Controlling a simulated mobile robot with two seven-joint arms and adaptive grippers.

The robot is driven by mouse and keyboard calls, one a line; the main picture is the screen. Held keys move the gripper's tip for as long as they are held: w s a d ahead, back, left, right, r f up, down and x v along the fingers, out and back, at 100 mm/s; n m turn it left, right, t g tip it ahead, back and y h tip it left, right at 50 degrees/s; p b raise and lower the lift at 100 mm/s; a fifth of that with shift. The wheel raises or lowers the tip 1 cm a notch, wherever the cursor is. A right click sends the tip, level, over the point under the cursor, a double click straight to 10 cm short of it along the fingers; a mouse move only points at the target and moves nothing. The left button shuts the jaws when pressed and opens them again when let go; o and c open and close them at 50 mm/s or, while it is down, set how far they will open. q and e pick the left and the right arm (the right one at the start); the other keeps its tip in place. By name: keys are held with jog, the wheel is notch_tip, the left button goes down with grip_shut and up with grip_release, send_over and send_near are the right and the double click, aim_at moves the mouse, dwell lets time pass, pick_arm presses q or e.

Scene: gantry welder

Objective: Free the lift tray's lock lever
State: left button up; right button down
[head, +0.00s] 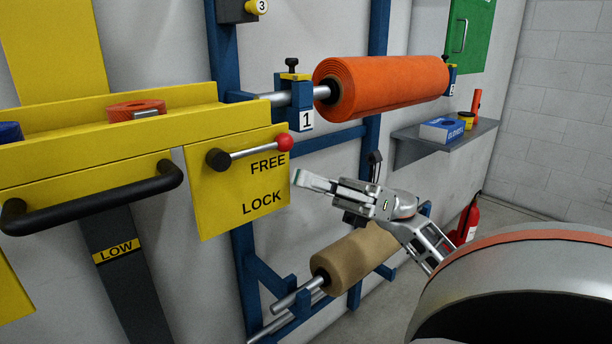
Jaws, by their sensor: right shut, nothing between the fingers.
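The lock lever (252,151) is a metal rod with a red ball knob, on a black pivot at the front of the yellow lift tray (70,134). The rod points right and slightly up, and its knob is beside the word FREE on the yellow plate (222,192). LOCK is printed lower on that plate. My right gripper (306,181) is shut and empty, to the right of the plate and a little below the knob, apart from the lever. My left gripper is out of view.
A black handle bar (95,203) runs along the tray's front. An orange roll (390,82) sits on a blue rack, with a brown roll (350,256) lower down. A grey shelf (450,143) holds a blue box (441,130). A fire extinguisher (466,222) stands at right.

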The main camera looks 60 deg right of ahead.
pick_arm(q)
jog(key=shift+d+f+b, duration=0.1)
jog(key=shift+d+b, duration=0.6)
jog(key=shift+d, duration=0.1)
pick_arm(e)
jog(key=v, duration=1)
jog(key=shift+f, duration=0.45)
jog(key=shift+a, duration=0.1)
